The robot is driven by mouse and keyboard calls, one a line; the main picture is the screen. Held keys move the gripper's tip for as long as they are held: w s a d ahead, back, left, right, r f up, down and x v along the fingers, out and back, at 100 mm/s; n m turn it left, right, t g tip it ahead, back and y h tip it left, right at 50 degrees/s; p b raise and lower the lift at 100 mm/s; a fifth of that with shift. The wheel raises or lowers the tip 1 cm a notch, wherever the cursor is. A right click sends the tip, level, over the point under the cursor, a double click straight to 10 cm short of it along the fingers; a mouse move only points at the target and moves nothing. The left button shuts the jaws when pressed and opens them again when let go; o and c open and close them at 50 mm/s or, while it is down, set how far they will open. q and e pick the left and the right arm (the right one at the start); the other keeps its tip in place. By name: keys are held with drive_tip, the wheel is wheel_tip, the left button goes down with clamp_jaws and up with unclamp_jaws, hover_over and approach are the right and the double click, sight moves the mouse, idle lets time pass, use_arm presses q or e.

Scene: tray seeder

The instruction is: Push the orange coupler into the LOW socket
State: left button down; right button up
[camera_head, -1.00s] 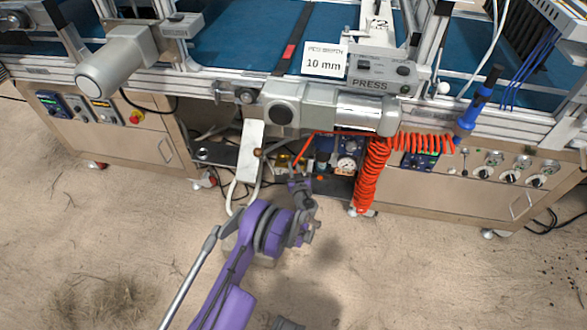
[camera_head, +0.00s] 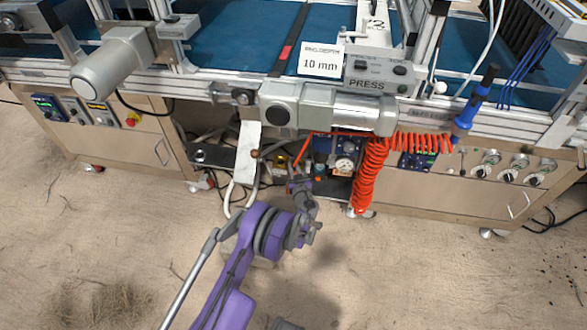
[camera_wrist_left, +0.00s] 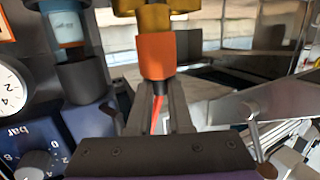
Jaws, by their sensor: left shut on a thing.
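The orange coupler (camera_wrist_left: 157,55) stands in the upper middle of the left wrist view, with a thin red hose (camera_wrist_left: 157,114) running from its lower end. My left gripper (camera_wrist_left: 159,95) is shut on the coupler's lower end. In the head view the left gripper (camera_head: 299,186) is low under the bench, in the opening between the cabinets. A yellow brass fitting (camera_wrist_left: 150,19) is directly beyond the coupler and appears to meet its end. How deep the coupler sits is not clear. No LOW label can be read. My right gripper is not in view.
A pressure gauge (camera_wrist_left: 12,88) and a blue regulator marked bar (camera_wrist_left: 35,140) stand close on the left. A filter bowl (camera_wrist_left: 80,75) is beside them. A metal lever (camera_wrist_left: 255,130) is on the right. A coiled red hose (camera_head: 370,175) hangs to the right of the opening.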

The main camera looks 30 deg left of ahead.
use_arm(q)
drive_tip(key=w+a, duration=0.2)
drive_tip(key=w, duration=0.7)
drive_tip(key=shift+w+a, duration=0.15)
drive_tip(key=shift+a, duration=0.15)
idle(0.4)
drive_tip(key=shift+f, duration=1.3)
idle(1.4)
drive_tip(key=c, duration=0.8)
unclamp_jaws()
drive_tip(key=shift+o, duration=0.2)
drive_tip(key=p+v, duration=0.2)
drive_tip(key=v, duration=0.9)
